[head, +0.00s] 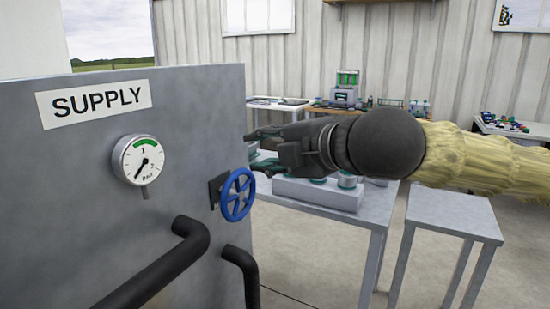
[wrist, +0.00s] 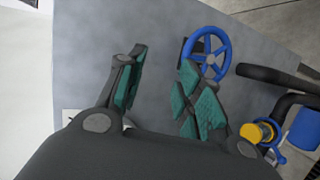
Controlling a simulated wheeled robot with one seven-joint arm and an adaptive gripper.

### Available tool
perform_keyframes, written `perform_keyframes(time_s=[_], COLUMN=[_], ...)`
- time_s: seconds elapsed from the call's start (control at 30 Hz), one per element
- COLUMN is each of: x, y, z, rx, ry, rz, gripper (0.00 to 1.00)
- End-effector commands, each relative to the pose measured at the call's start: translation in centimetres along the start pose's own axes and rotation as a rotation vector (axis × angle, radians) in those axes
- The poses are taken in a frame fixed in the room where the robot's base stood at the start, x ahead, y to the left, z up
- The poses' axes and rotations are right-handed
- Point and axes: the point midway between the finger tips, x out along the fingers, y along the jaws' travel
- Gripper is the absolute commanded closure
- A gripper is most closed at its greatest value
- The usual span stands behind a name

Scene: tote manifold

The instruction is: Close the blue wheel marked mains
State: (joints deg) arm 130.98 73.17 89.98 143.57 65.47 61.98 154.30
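A blue spoked wheel (head: 237,195) stands on a short mount on the right part of the grey panel (head: 190,110). No mains marking is legible on or near it. My gripper (head: 254,150) is in front of the panel's right edge, above and slightly right of the wheel, apart from it, with fingers toward the left. In the wrist view my gripper (wrist: 164,61) is open and empty, its green-padded fingers spread. The blue wheel (wrist: 206,53) shows there beyond the right finger, outside the gap, its lower edge partly covered by that finger.
A round gauge (head: 139,159) sits under the SUPPLY sign (head: 94,104). Black pipes (head: 165,265) stick out below the wheel. A second blue wheel (wrist: 270,134) with a yellow part shows in the wrist view. A bench (head: 376,208) and a grey stand (head: 455,215) are at right.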

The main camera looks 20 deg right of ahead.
Motion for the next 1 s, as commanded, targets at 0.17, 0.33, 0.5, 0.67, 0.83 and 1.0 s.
perform_keyframes(time_s=[0.17, 0.33, 0.5, 0.67, 0.83, 1.0], x=[-1.0, -1.8, -2.0, -2.0, -2.0, -2.0], y=[-0.2, -0.3, -0.2, -0.2, -0.2, -0.2], z=[0.1, 0.2, 0.2, 0.2, 0.2, 0.2], rx=[0.002, 0.002, 0.001, 0.002, 0.001, 0.002], ry=[0.0, 0.002, 0.002, 0.002, 0.001, 0.002], rz=[0.002, 0.002, 0.001, 0.001, 0.003, 0.002], gripper=[0.65, 0.65, 0.65, 0.65, 0.65, 0.65])
